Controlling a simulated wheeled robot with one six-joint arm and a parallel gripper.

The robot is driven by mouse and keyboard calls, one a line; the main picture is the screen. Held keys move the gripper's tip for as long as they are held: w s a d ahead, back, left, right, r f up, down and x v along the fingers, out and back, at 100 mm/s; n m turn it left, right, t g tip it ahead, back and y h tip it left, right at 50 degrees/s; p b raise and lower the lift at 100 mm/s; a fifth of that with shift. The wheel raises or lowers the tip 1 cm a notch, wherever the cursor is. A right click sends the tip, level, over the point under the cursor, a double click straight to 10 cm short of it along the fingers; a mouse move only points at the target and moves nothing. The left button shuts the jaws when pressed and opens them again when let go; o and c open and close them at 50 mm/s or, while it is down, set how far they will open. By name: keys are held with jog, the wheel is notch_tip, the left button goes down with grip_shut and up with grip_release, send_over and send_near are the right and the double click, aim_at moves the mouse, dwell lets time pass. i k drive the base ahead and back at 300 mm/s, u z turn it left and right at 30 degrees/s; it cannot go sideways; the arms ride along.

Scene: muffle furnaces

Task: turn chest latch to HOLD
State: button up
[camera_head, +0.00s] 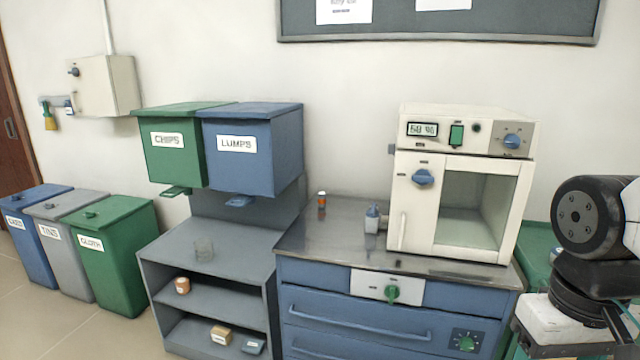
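The chest (330,305) is a blue drawer unit with a grey metal top, at the lower middle right. Its latch is likely the green knob (391,292) on a white plate (362,284) at the top of the chest's front. The marks on the plate are too small to read, so I cannot tell which position the knob points to. A second green knob (466,342) sits on a dark square plate at the lower right of the chest's front. My gripper is not in view; only links of my arm show at the right edge.
A white cabinet (400,215) with blue knobs stands on the chest top, beside a small bottle (373,219) and an orange-brown vial (321,200). Grey shelves (215,278) adjoin the chest's left, below the CHIPS (150,165) and LUMPS (285,150) bins. Lidded bins line the left floor.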

aim_at(392, 292)
jog(key=k, duration=1.25)
jog(key=u, duration=0.8)
jog(key=i, duration=0.55)
jog(key=u, duration=0.6)
jog(key=i, duration=0.7)
jog(key=z, duration=0.75)
jog(key=i, duration=0.5)
jog(key=z, duration=0.6)
